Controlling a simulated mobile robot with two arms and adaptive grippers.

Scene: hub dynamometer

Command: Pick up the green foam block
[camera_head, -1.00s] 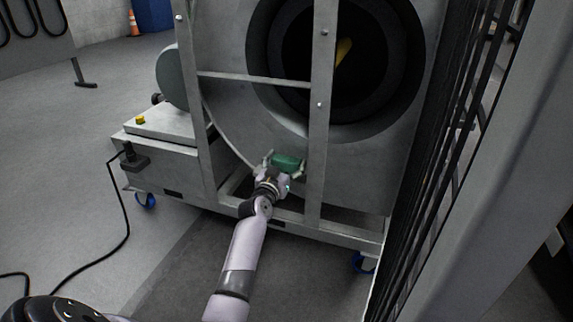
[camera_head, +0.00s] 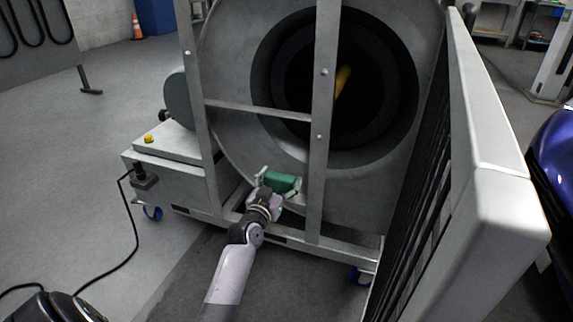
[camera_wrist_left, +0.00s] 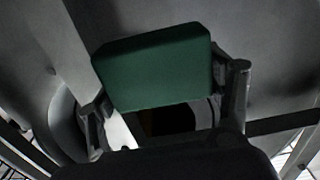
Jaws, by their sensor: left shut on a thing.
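The green foam block (camera_head: 281,181) is held between the fingers of my left gripper (camera_head: 279,183), in front of the lower part of the big grey machine. In the left wrist view the block (camera_wrist_left: 155,68) spans the gap between the two fingers (camera_wrist_left: 165,105), one at each end, and sits slightly tilted. My left gripper is shut on it. What lies under the block is hidden by the gripper and arm. My right gripper is not in view.
The large round-mouthed machine (camera_head: 232,75) stands in a metal frame; an upright post (camera_head: 322,130) is just right of the block. A panel with black mesh (camera_head: 490,150) stands at the right. A black cable (camera_head: 130,240) lies on the floor at left.

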